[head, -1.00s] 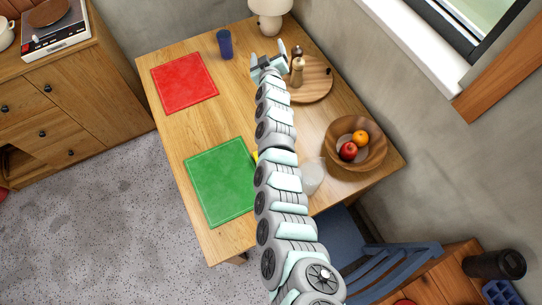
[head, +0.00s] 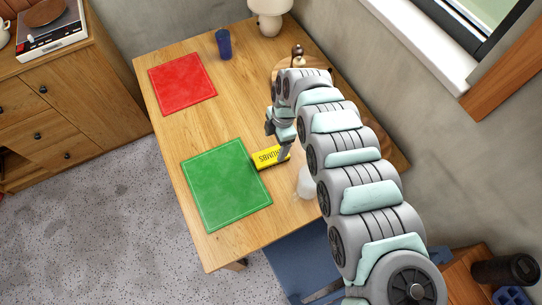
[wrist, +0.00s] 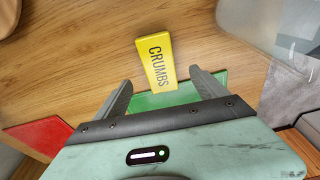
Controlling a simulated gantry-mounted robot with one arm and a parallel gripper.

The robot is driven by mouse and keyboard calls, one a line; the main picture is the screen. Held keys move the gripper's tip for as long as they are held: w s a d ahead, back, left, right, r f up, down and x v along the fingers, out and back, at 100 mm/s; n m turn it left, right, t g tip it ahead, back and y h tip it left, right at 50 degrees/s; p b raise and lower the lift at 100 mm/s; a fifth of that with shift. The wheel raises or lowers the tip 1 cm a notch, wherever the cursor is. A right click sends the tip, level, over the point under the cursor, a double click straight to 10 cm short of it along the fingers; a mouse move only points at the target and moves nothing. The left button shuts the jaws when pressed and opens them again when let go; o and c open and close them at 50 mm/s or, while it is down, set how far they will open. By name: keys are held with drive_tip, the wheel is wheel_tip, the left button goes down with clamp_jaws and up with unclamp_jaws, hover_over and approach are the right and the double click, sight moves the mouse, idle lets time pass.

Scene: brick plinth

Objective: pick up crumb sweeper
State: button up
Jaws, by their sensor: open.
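The crumb sweeper is a yellow block (head: 268,158) marked "CRUMBS". In the head view it lies on the wooden table at the right edge of the green mat, partly behind my gripper (head: 281,138). In the wrist view the crumb sweeper (wrist: 156,63) lies ahead of and between my two fingers, its near end by the fingertips. My gripper (wrist: 160,78) is open and empty, pointing down toward the table. I cannot tell its exact height above the sweeper.
A green mat (head: 222,190) and a red mat (head: 181,84) lie on the table (head: 195,130). A translucent pitcher (head: 306,182) stands close to the right of the sweeper. A blue cup (head: 223,43) and a lamp (head: 270,14) are at the back. My arm hides the fruit bowl.

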sight(271, 155)
drive_tip(key=f, duration=0.3)
drive_tip(key=shift+a, duration=0.25)
drive_tip(key=f, duration=0.4)
drive_tip(key=shift+s+a+p, duration=0.2)
drive_tip(key=shift+a+p, duration=0.2)
drive_tip(key=shift+d+f, duration=0.1)
drive_tip(key=shift+f, duration=0.35)
drive_tip(key=shift+c, duration=0.3)
drive_tip(key=c, duration=1.6)
drive_tip(key=shift+o, duration=0.2)
drive_tip(key=shift+r, duration=0.1)
wheel_tip(271, 155, up, 10)
